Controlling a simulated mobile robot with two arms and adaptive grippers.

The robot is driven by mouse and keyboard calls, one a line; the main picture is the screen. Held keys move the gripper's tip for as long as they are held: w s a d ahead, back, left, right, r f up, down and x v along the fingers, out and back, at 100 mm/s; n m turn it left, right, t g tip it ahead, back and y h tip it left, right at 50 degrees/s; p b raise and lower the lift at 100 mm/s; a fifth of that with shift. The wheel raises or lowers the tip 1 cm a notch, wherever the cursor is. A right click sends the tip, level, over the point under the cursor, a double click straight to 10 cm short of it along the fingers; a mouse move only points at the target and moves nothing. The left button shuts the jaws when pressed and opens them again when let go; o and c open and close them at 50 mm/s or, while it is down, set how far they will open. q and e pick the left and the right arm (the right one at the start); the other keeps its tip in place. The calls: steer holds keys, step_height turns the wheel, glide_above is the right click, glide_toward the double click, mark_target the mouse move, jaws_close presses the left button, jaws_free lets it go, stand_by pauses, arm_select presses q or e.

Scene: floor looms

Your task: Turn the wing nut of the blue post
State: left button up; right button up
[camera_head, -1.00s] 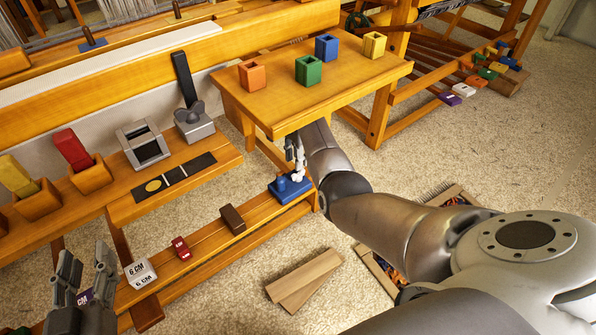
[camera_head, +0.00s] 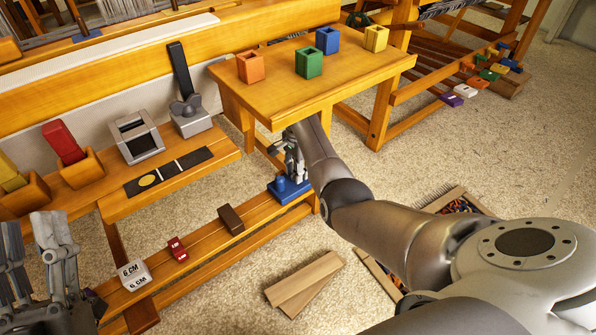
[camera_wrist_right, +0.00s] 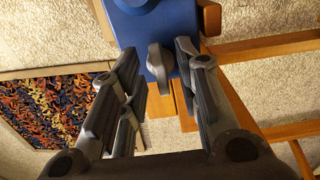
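The blue post (camera_head: 292,190) stands on a blue base at the right end of the low wooden beam. In the right wrist view its blue body (camera_wrist_right: 158,25) is at the top. Its grey wing nut (camera_wrist_right: 160,65) points toward the camera there. My right gripper (camera_head: 291,165) is just above the blue post in the head view. In the right wrist view the gripper (camera_wrist_right: 156,52) is open, with the wing nut in the gap between its fingers and no clear contact. My left gripper (camera_head: 35,245) is open and empty at the lower left.
A brown block (camera_head: 231,219), a red block (camera_head: 177,249) and a white 6 CM block (camera_head: 134,274) lie along the beam (camera_head: 205,245). Wooden slats (camera_head: 304,283) lie on the carpet.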

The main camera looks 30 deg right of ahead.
steer(key=shift+f, duration=0.1)
jaws_close()
stand_by(0.4)
